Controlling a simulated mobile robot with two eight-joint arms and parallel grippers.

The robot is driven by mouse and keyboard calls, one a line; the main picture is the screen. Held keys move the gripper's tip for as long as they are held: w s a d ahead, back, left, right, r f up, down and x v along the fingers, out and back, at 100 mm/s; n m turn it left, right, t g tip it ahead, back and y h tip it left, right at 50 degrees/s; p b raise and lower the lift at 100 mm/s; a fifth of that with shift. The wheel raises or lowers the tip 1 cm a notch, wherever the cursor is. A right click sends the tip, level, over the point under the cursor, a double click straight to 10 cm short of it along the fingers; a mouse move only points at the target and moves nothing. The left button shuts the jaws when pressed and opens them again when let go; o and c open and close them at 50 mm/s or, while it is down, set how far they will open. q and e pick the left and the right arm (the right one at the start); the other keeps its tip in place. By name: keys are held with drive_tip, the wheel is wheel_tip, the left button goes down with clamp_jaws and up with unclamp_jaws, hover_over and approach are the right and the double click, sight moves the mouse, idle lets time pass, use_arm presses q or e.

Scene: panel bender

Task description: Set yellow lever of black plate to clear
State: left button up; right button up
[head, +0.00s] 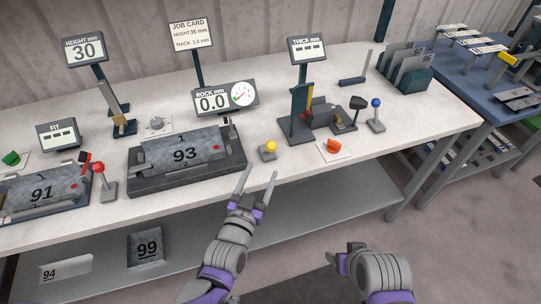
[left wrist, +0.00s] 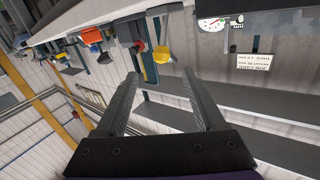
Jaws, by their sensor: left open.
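A yellow knob (head: 268,147) on a small grey base stands on the white bench, right of the black plate (head: 190,178). The plate bears a grey panel marked 93. The knob's setting cannot be read. In the left wrist view, a yellow piece (left wrist: 162,54) shows beyond the open fingers (left wrist: 160,82). My right gripper (head: 352,248) is low at right; its fingers cannot be made out.
A red-topped lever (head: 98,168) stands left of the black plate, and an orange-red knob (head: 333,146) lies right of the yellow one. Bare bench separates the yellow and orange-red knobs.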

sight(270, 150)
use_arm(q)
drive_tip(key=p+x, duration=0.1)
drive_tip(key=x, duration=1)
drive_tip(key=shift+w+a+r, duration=0.1)
clamp_jaws()
idle(1.1)
